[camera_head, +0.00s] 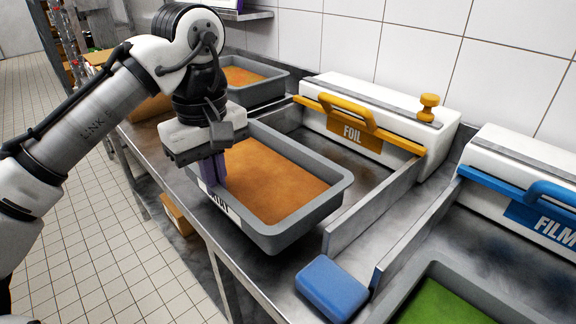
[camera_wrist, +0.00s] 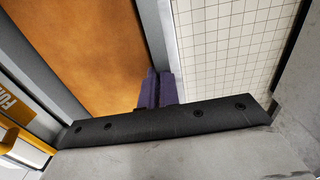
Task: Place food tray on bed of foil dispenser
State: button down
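The food tray (camera_head: 305,221) is grey, filled with orange-brown food, with a partly hidden white label on its front wall. It is at the front left of the foil dispenser's steel bed (camera_head: 365,160), overlapping the bed in the head view. I cannot tell whether it rests there or is held just above. The foil dispenser (camera_head: 372,112) is white with a yellow handle and a FOIL label. My gripper (camera_head: 214,180) points down at the tray's left rim. In the wrist view its purple fingers (camera_wrist: 159,90) are close together, one on each side of the rim.
Another tray of orange food (camera_head: 262,92) stands behind. A blue block (camera_head: 332,287) lies near the counter's front edge. The film dispenser (camera_head: 530,185) and a tray of green food (camera_head: 440,300) are at right. A low steel divider (camera_head: 385,205) separates the two stations.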

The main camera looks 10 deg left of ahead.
aim_at(281, 161)
jog(key=w+d, duration=0.2)
jog(key=w, duration=0.1)
jog(key=w+d, duration=0.2)
jog(key=w, duration=0.2)
jog(key=w+d+p, duration=0.1)
jog(key=w+d, duration=0.2)
jog(key=shift+w+r, duration=0.1)
jog(key=shift+w, duration=0.1)
jog(key=shift+w+d, duration=0.25)
jog(key=shift+w, duration=0.2)
notch_tip(281, 161, down, 3)
jog(key=shift+r, duration=0.15)
jog(key=shift+f, duration=0.45)
jog(key=shift+f, duration=0.2)
jog(key=c, duration=1.6)
grip_release()
jog(key=shift+s, duration=0.1)
jog(key=shift+c, duration=0.2)
jog(key=shift+r, duration=0.15)
notch_tip(281, 161, up, 12)
jog(key=p, duration=0.1)
jog(key=shift+a, duration=0.1)
